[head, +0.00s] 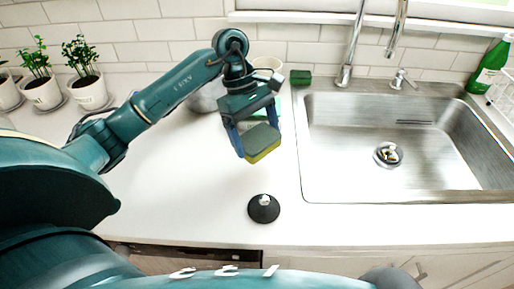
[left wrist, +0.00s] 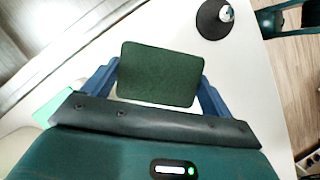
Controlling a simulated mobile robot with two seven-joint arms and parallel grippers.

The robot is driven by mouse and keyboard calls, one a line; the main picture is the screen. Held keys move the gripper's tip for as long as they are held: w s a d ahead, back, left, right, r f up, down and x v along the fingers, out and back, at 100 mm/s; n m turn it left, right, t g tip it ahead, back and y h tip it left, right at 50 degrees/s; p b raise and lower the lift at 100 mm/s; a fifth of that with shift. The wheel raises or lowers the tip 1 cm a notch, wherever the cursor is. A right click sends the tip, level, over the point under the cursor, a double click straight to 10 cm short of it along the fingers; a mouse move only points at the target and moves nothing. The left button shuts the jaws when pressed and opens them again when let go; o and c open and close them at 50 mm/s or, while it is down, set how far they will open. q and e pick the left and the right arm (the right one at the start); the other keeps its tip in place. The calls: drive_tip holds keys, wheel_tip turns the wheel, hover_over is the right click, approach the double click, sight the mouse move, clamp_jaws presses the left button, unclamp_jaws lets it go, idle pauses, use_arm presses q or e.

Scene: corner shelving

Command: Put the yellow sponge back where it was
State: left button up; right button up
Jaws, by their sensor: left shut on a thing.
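The yellow sponge (head: 265,153) has a dark green scouring face and a yellow body. My left gripper (head: 258,138) is shut on it and holds it above the white counter, left of the sink. In the left wrist view the dark green face of the sponge (left wrist: 160,73) fills the space between the two blue fingers, which press on its left and right edges.
The steel sink (head: 350,195) lies to the right. A black stopper (head: 264,209) stands near the counter's front edge. A dark green block (head: 301,77) is by the faucet (head: 345,75). A green bottle (head: 490,63) stands back right; potted plants (head: 88,92) back left. The left-front counter is clear.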

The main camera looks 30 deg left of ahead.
sight(257, 149)
use_arm(q)
drive_tip(key=shift+f, duration=0.65)
wheel_tip(257, 149, down, 3)
drive_tip(key=shift+f+p, duration=0.1)
drive_tip(key=shift+p, duration=0.25)
drive_tip(key=shift+f, duration=0.1)
use_arm(e)
drive_tip(key=shift+w+d, duration=0.2)
drive_tip(key=shift+d, duration=0.15)
use_arm(q)
drive_tip(key=shift+f+b, duration=0.2)
drive_tip(key=shift+b, duration=0.1)
drive_tip(key=o, duration=0.7)
use_arm(e)
drive_tip(key=shift+a+r, duration=0.1)
drive_tip(key=shift+a, duration=0.15)
use_arm(q)
drive_tip(key=shift+r, duration=0.2)
use_arm(e)
drive_tip(key=shift+r, duration=0.15)
